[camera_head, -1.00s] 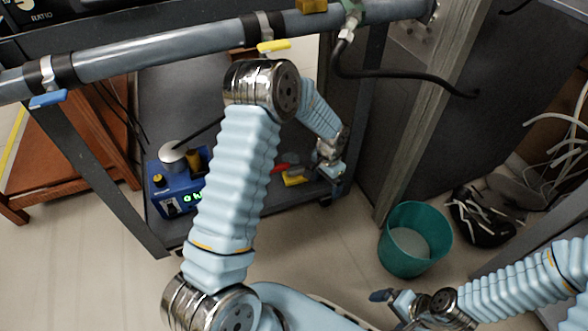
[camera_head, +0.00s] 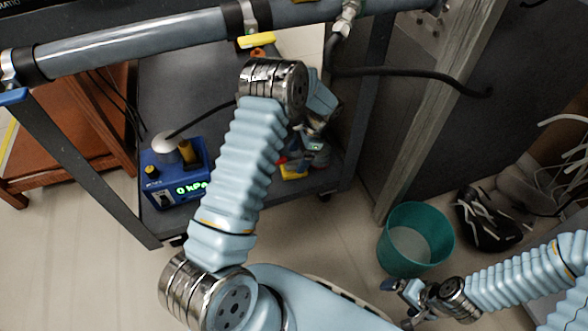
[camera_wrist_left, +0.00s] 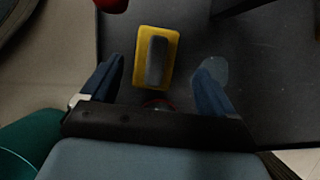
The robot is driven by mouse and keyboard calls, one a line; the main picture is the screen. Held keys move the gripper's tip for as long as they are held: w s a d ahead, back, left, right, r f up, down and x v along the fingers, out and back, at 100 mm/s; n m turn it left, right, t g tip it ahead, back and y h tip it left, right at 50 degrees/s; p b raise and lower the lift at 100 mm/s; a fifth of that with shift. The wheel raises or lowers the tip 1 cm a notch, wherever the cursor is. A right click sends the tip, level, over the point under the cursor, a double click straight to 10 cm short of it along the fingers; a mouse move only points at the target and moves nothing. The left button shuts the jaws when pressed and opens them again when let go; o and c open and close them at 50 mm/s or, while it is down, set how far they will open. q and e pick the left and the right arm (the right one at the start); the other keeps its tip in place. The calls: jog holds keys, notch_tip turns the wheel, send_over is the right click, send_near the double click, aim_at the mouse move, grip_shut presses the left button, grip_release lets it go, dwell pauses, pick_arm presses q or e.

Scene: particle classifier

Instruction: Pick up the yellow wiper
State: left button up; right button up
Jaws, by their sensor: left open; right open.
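The yellow wiper (camera_head: 292,174) lies on the dark lower shelf of the cart, partly hidden by my left wrist in the head view. In the left wrist view the wiper (camera_wrist_left: 155,58) shows whole: a yellow rectangle with a grey raised handle. My left gripper (camera_wrist_left: 163,66) is open, one blue finger on each side of the wiper with gaps between; nothing is held. In the head view my left gripper (camera_head: 312,158) is over that shelf corner. My right gripper (camera_head: 391,286) is open and empty, low near the bin.
A blue device (camera_head: 178,180) with a green display stands on the shelf (camera_head: 165,90), left of my left arm. A red object (camera_wrist_left: 110,3) lies near the wiper. The grey pipe (camera_head: 140,48) runs above. A teal bin (camera_head: 408,262) and black shoes (camera_head: 487,215) are at right.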

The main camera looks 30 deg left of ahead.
aim_at(294, 162)
pick_arm(q)
jog(key=x, duration=0.5)
jog(key=shift+s+r+b, duration=0.1)
jog(key=shift+s+b, duration=0.2)
jog(key=shift+s, duration=0.05)
jog(key=c, duration=1.1)
jog(key=shift+c, duration=0.2)
jog(key=shift+r, duration=0.2)
